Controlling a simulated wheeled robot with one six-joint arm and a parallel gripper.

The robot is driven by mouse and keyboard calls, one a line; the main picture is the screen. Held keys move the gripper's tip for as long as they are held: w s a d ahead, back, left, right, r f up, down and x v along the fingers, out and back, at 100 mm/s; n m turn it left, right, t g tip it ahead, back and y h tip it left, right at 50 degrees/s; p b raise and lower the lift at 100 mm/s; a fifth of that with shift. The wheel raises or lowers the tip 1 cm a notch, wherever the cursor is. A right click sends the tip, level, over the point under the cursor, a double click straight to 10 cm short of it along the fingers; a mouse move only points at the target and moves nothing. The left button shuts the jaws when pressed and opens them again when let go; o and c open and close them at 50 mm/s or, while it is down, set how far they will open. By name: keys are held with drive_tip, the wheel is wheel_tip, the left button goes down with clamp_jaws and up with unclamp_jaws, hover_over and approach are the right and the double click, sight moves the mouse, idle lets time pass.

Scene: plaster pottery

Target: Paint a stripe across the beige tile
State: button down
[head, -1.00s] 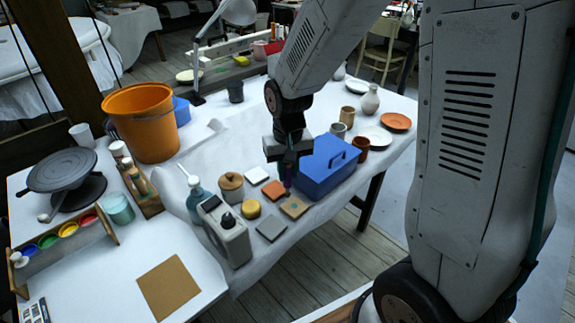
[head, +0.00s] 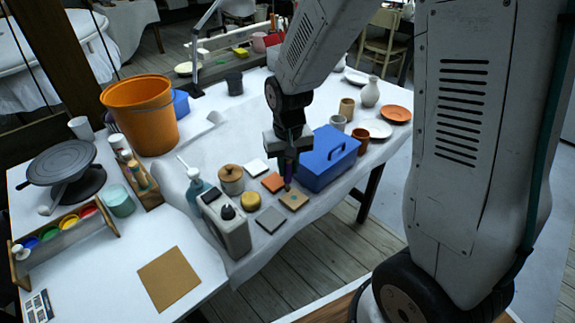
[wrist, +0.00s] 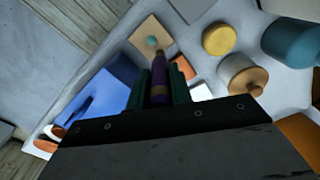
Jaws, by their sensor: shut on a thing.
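The beige tile (head: 297,203) lies flat near the table's front edge, with a teal spot on it; it also shows in the wrist view (wrist: 139,33), where the round teal spot (wrist: 152,42) is clear. My gripper (head: 288,165) is above the tile's back edge, jaws shut on a slim purple tool (wrist: 159,75), probably a brush or marker. The tool points down, its lower end close to the tile's edge; I cannot tell whether it touches. In the wrist view my gripper (wrist: 158,92) has a dark finger on each side of the tool.
The blue toolbox (head: 325,160) stands close on the right. An orange tile (head: 272,182), a white tile (head: 257,168), a grey tile (head: 271,220) and a yellow round piece (head: 250,201) lie around it.

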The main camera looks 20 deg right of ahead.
drive_tip(key=shift+f, duration=0.6)
drive_tip(key=shift+s, duration=0.1)
idle(0.5)
drive_tip(key=shift+s+d, duration=0.3)
drive_tip(key=shift+s, duration=0.45)
drive_tip(key=shift+s+d, duration=0.25)
drive_tip(key=shift+s, duration=0.45)
drive_tip(key=shift+s+d, duration=0.3)
drive_tip(key=shift+s, duration=0.45)
drive_tip(key=shift+r, duration=0.15)
drive_tip(key=shift+r, duration=2.15)
